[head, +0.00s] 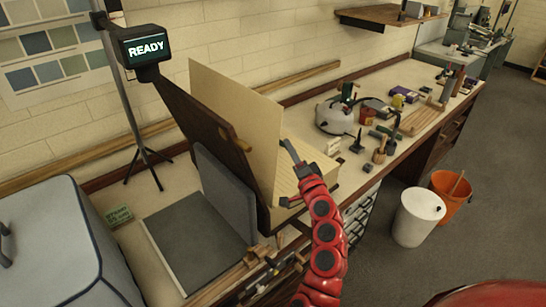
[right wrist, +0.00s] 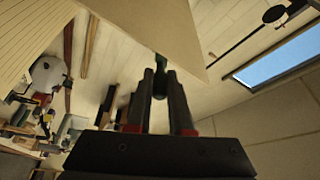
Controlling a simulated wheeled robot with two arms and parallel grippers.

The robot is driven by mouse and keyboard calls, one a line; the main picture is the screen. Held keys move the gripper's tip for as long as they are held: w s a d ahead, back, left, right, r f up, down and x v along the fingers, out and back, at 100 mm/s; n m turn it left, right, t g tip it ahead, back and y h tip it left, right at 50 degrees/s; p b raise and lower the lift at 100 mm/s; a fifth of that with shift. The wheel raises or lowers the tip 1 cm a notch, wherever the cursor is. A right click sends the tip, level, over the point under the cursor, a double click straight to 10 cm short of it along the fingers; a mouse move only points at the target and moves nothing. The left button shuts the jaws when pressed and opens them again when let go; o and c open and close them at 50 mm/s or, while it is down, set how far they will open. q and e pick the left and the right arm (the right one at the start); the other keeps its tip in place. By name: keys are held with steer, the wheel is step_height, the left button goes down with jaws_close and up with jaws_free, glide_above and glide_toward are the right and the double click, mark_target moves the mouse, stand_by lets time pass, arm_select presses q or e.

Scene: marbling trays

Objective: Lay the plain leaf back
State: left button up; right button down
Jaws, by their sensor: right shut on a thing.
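The plain leaf (head: 235,125) is a large cream sheet. It stands raised, nearly upright, beside a dark wooden board (head: 205,115) with a light wooden knob. My right gripper (head: 286,146) is at the leaf's right edge. In the right wrist view its fingers (right wrist: 160,80) are shut on a small dark green piece (right wrist: 160,62), which shows at the leaf's edge (right wrist: 150,25). Part of a pale ribbed block (head: 322,172) shows behind my right arm. My left gripper is not in view.
A grey upright panel (head: 222,190) and a dark flat plate (head: 195,242) lie left of the board. Several tools and a white rounded device (head: 335,117) crowd the bench at right. A white bin (head: 416,218) stands on the floor.

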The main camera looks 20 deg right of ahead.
steer(key=w+d+f+m+g+b, duration=0.1)
steer(key=w+d+f+m, duration=0.25)
steer(key=d, duration=0.45)
steer(key=w+d+f+m+g+b, duration=0.1)
steer(key=w+d+f+m+g, duration=0.1)
steer(key=d+f+m, duration=0.35)
steer(key=w+d+f+m+g+b, duration=0.1)
steer(key=d+f+m+b, duration=0.1)
steer(key=d+f+b, duration=0.2)
steer(key=w+d+f+m+g+y+b, duration=0.1)
steer(key=d+f+m+b, duration=0.1)
steer(key=d+f+b, duration=0.3)
steer(key=shift+w+f+b, duration=0.3)
steer(key=shift+f+b, duration=1.45)
steer(key=shift+f, duration=1.05)
steer(key=c, duration=0.8)
jaws_free()
